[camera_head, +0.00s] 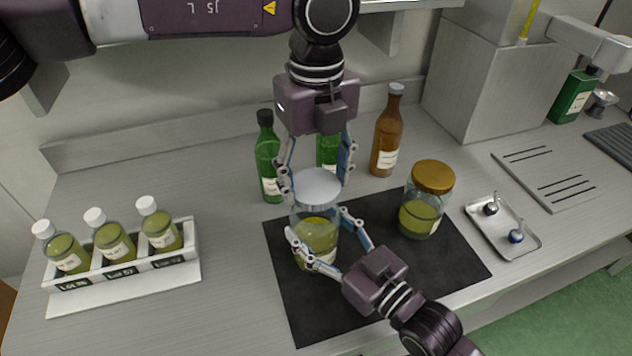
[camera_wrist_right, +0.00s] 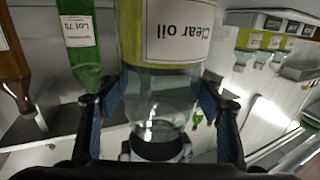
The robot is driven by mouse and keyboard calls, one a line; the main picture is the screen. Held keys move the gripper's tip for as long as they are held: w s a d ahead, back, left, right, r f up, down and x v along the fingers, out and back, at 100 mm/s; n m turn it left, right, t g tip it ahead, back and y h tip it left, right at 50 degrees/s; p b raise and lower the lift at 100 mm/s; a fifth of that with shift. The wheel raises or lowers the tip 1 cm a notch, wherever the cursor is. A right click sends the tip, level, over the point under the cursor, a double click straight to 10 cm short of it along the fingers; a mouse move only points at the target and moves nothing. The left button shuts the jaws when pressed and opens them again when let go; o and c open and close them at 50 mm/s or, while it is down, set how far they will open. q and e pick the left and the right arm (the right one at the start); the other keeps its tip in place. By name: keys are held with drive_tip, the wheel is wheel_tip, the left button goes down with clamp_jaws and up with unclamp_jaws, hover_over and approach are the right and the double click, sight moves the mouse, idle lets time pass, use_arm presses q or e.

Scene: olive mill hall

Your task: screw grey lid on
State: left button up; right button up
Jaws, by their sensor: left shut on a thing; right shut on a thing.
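A glass jar of yellow-green oil (camera_head: 317,238) stands on the dark mat (camera_head: 290,310). Its "Clear oil" label shows upside down in the right wrist view (camera_wrist_right: 180,35). The grey lid (camera_head: 318,187) is level over the jar's mouth; I cannot tell whether it is seated or a little above the rim. My left gripper (camera_head: 316,180) comes down from above and is shut on the grey lid. My right gripper (camera_head: 319,230) reaches from the lower right and is shut around the jar's sides. It also shows in the right wrist view (camera_wrist_right: 157,105).
A jar with a gold lid (camera_head: 432,178) stands at the mat's right. Green bottles (camera_head: 268,160) and a brown bottle (camera_head: 387,135) stand behind. A rack (camera_head: 190,265) with three small bottles is at left, a small metal tray (camera_head: 525,245) at right.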

use_arm(q)
drive_tip(key=shift+f, duration=0.7)
drive_tip(key=shift+f, duration=0.1)
drive_tip(key=shift+f, duration=0.8)
drive_tip(key=shift+f, duration=0.55)
